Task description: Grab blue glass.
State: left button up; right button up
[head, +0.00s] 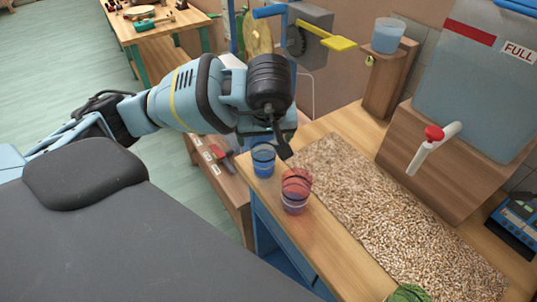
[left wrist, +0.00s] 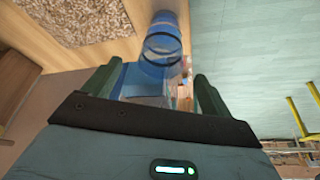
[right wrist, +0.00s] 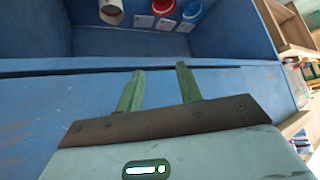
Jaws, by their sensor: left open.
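The blue glass (head: 263,160) stands upright on the wooden counter near its left edge in the head view. It also shows in the left wrist view (left wrist: 163,42), just past the fingertips. My left gripper (head: 281,146) is over the counter right beside the glass and partly hides it from the head camera. In the left wrist view its green fingers (left wrist: 157,80) are apart, with the glass ahead of the gap and not gripped. My right gripper (right wrist: 160,72) shows only in its wrist view, fingers apart and empty, in front of a blue cabinet.
A red glass (head: 296,184) stands on the counter close to the blue one. A bed of pellets (head: 385,215) lies to the right. A wooden block holds a light blue cup (head: 388,35) at the back. The large tank (head: 470,85) has a red-knobbed tap (head: 434,133).

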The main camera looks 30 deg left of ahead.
aim_at(263, 146)
pick_arm(q)
jog(key=x, duration=0.3)
jog(key=shift+s+a, duration=0.1)
jog(key=shift+x, duration=2.35)
jog(key=shift+a, duration=0.1)
pick_arm(e)
jog(key=shift+s+a+r, duration=0.1)
jog(key=shift+s, duration=0.1)
pick_arm(q)
jog(key=shift+c, duration=0.4)
jog(key=shift+r, duration=0.1)
jog(key=c, duration=1.2)
jog(key=shift+o, duration=0.2)
jog(key=shift+r, duration=0.2)
